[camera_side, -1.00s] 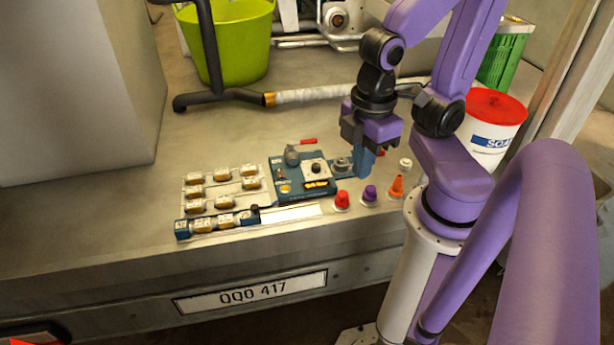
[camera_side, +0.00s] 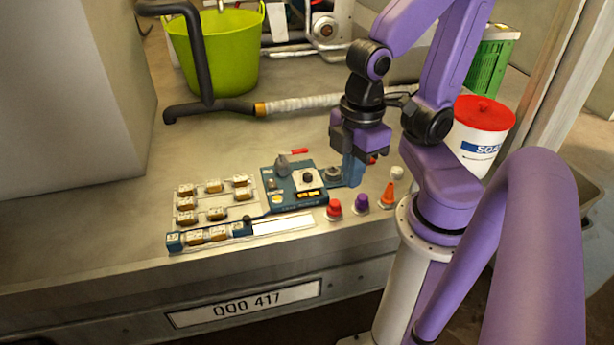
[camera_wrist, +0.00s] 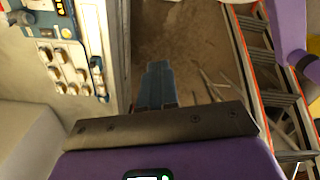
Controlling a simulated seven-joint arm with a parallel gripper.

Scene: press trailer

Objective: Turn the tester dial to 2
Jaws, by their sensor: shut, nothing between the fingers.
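The blue tester unit (camera_side: 293,201) lies on the trailer bed in the side view. It carries a pale plate with a black knob (camera_side: 308,178), a red-handled lever (camera_side: 294,152) and a grey round part (camera_side: 333,173) at its right end. I cannot read any dial setting. My gripper (camera_side: 353,180) points down just right of the grey round part, fingers closed together and empty; contact there cannot be told. In the wrist view my closed fingers (camera_wrist: 157,85) show in the middle, and part of the tester unit (camera_wrist: 48,18) shows at top left, apart from them.
A board of tan-topped blocks (camera_side: 214,200) lies left of the tester. Red (camera_side: 333,209), purple (camera_side: 360,202) and orange (camera_side: 388,195) pieces stand near the front edge. A white bucket with red lid (camera_side: 481,133) stands at right. A hose (camera_side: 305,97) crosses behind.

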